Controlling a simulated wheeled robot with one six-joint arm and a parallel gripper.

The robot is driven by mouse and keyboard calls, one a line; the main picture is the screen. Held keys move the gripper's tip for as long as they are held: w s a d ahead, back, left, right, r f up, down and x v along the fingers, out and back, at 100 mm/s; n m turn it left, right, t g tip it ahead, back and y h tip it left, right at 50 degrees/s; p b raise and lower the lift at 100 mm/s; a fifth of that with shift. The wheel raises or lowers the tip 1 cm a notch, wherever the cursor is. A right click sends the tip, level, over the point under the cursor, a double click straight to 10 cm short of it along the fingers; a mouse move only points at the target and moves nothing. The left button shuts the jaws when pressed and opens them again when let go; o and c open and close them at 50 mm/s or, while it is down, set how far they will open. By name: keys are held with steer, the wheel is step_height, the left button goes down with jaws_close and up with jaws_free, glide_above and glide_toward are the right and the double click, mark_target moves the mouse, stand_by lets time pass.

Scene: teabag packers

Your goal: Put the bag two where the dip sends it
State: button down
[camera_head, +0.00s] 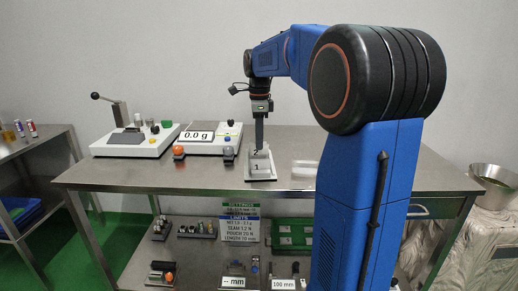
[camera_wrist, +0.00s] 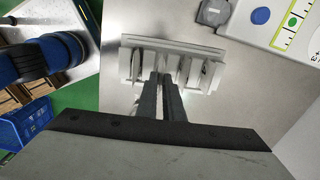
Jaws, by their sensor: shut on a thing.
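A small white rack (camera_head: 262,178) stands on the steel table, with pale upright pieces marked 1 and 2. The piece marked 2, bag two (camera_head: 255,153), is behind the one marked 1 (camera_head: 257,167). My gripper (camera_head: 259,147) points straight down into the rack at bag two, its jaws shut on it. In the wrist view the dark fingers (camera_wrist: 161,82) are close together among the rack's white dividers (camera_wrist: 172,42). The fingers hide most of what they hold. A scale reading 0.0 g (camera_head: 198,135) stands left of the rack.
A white machine with a black lever (camera_head: 130,140) stands at the back left of the table. A grey knob (camera_head: 228,153) is close left of the rack. The table's right part is mostly clear. A limits sign (camera_head: 240,230) and gauges are on the lower shelf; a metal bowl (camera_head: 491,184) is far right.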

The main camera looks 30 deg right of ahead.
steer(key=shift+f, duration=1.5)
steer(key=shift+f, duration=0.1)
steer(key=c, duration=1.9)
jaws_free()
step_height(320, 180, up, 12)
steer(key=s+a+f+n+t, duration=0.1)
steer(key=s+a+f+n, duration=0.4)
steer(key=s, duration=0.5)
steer(key=s+a+f+n+t, duration=0.2)
steer(key=s+a+f+n, duration=0.3)
steer(key=s+f+n, duration=0.4)
steer(key=s+a+f+n+t, duration=0.1)
steer(key=s+a+f+n, duration=0.4)
steer(key=s+f+n, duration=0.3)
steer(key=s+n, duration=0.1)
steer(key=s, duration=0.2)
steer(key=shift+a+n+t, duration=0.4)
